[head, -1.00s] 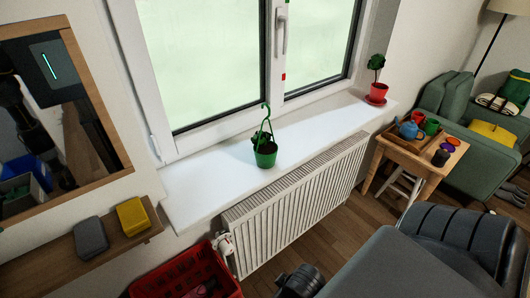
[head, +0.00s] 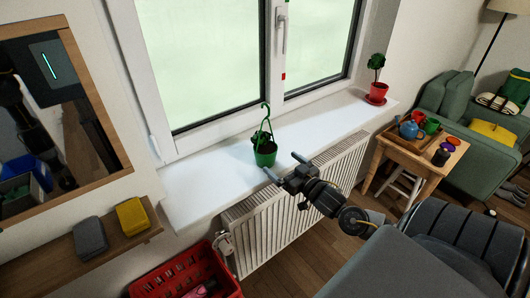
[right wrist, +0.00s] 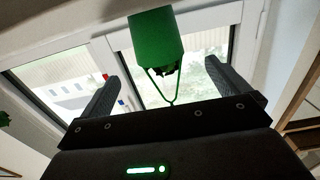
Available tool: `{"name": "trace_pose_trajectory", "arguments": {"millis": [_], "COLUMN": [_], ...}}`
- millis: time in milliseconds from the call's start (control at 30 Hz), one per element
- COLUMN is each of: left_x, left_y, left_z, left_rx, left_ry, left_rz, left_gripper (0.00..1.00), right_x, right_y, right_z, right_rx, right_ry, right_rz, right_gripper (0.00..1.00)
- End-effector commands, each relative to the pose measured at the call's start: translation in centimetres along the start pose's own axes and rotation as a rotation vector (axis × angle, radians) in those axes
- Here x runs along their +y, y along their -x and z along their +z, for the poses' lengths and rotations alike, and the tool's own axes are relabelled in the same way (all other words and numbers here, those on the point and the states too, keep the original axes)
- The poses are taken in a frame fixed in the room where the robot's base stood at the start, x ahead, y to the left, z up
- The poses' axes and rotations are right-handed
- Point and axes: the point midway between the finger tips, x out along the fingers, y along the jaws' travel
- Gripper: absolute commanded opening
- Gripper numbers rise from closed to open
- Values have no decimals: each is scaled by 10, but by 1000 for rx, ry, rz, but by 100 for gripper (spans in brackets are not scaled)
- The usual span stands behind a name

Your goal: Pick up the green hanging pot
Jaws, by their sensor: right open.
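The green hanging pot (head: 265,154) stands upright on the white windowsill, with dark soil or foliage in it and a green hook hanger rising above it. My right gripper (head: 284,166) is open beside the pot, to its lower right, at the sill's front edge. In the right wrist view the green pot (right wrist: 156,40) shows upside down between the two open fingers of the right gripper (right wrist: 162,80), beyond their tips. I see no contact between fingers and pot. My left gripper is not in view.
The windowsill (head: 205,186) is mostly clear. A red potted plant (head: 378,91) stands at its right end. A radiator (head: 255,232) sits below, with a red crate (head: 190,272) at its left. A wooden side table (head: 425,160) with cups and a teapot stands right.

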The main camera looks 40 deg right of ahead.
Motion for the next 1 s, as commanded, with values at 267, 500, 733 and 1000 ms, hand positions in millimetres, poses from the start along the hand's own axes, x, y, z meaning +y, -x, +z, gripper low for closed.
{"name": "trace_pose_trajectory", "arguments": {"millis": [267,500,733,1000], "left_x": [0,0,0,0], "left_y": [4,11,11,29], "left_z": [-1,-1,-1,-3], "left_rx": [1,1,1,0], "left_ry": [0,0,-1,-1], "left_rz": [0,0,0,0], "left_gripper": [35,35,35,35], "right_x": [2,2,1,4], "right_y": [-15,-49,-58,-87], "right_z": [-6,-6,-4,-11], "right_rx": [18,16,13,15], "right_ry": [0,1,0,2], "right_rz": [-6,-6,-7,-5], "right_gripper": [100,100,100,100]}}
